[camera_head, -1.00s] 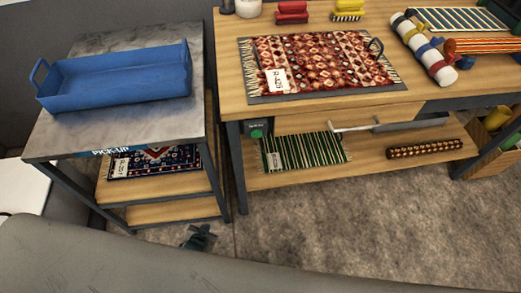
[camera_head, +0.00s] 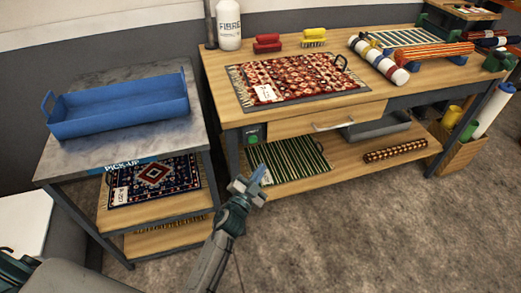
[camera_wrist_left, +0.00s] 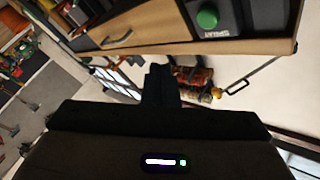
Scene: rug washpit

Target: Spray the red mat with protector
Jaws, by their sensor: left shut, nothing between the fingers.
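The red patterned mat (camera_head: 300,78) with fringed ends and a white tag lies flat on a grey board on the wooden bench (camera_head: 215,90). A white bottle (camera_head: 228,28) lettered "FIBRE" stands at the bench's back left; the rest of its label is too small to read. My left gripper (camera_head: 250,184) is shut and empty, in front of the bench and below its top, apart from the mat and the bottle. Its shut fingers (camera_wrist_left: 162,85) show in the left wrist view, facing the bench front. My right gripper is not in view.
A box with a green button (camera_head: 253,135) sits under the bench's left end, near a drawer handle (camera_head: 333,126); the button also shows in the left wrist view (camera_wrist_left: 207,18). A green striped mat (camera_head: 290,160) lies on the lower shelf. A blue tray (camera_head: 120,112) stands on the left table.

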